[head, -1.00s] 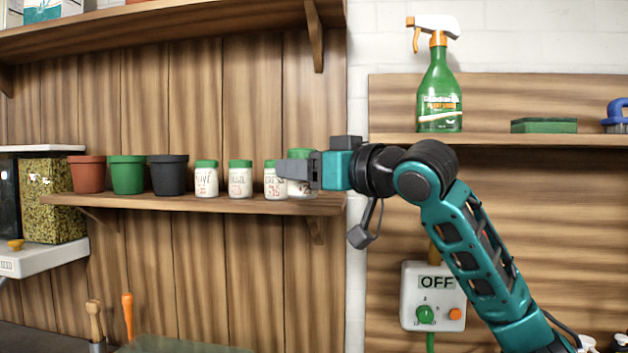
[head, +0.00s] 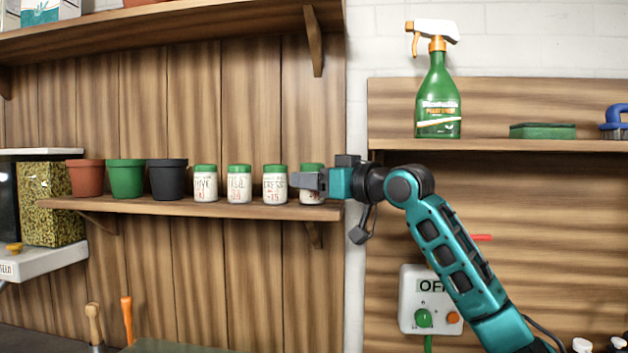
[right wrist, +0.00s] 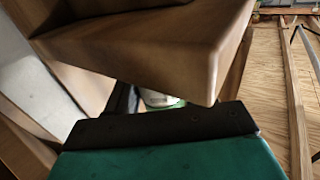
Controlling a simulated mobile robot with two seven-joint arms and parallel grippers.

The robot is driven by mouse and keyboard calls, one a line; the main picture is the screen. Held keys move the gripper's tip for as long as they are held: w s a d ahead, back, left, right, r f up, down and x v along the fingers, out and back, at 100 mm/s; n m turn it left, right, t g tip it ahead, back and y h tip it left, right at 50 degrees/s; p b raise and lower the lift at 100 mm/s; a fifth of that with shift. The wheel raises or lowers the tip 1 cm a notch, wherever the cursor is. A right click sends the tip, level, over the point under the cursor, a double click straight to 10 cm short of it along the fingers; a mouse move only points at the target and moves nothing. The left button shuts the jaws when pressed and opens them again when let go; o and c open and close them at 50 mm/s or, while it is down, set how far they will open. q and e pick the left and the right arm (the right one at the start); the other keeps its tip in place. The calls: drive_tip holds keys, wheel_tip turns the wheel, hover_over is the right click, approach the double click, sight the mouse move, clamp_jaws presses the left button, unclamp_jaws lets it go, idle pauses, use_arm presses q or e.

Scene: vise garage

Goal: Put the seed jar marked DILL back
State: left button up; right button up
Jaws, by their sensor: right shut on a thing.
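A white seed jar with a green lid (head: 312,168) is at the right end of the wooden shelf (head: 190,206), level with the other jars. My right gripper (head: 308,181) is shut on it from the right, and its fingers cover most of the label, so I cannot read the name. Its base appears to be at the shelf top. In the right wrist view, only a bit of the jar (right wrist: 160,98) shows between the shelf wood and my gripper. To its left stands the CRESS jar (head: 275,186), apart from it. My left gripper is not in view.
Two more jars, a BASIL jar (head: 239,186) and one reading like CHIVE (head: 205,186), stand further left, then a black pot (head: 167,180), a green pot (head: 126,180) and a terracotta pot (head: 85,179). A spray bottle (head: 437,100) stands on the right shelf.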

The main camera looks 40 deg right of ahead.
drive_tip(key=shift+f, duration=0.15)
drive_tip(key=o, duration=1.1)
drive_tip(key=shift+c, duration=0.2)
drive_tip(key=shift+s+r, duration=0.1)
drive_tip(key=shift+r, duration=0.1)
drive_tip(key=s+d+b, duration=0.1)
drive_tip(key=s+b, duration=0.4)
drive_tip(key=s, duration=0.6)
drive_tip(key=shift+s, duration=0.4)
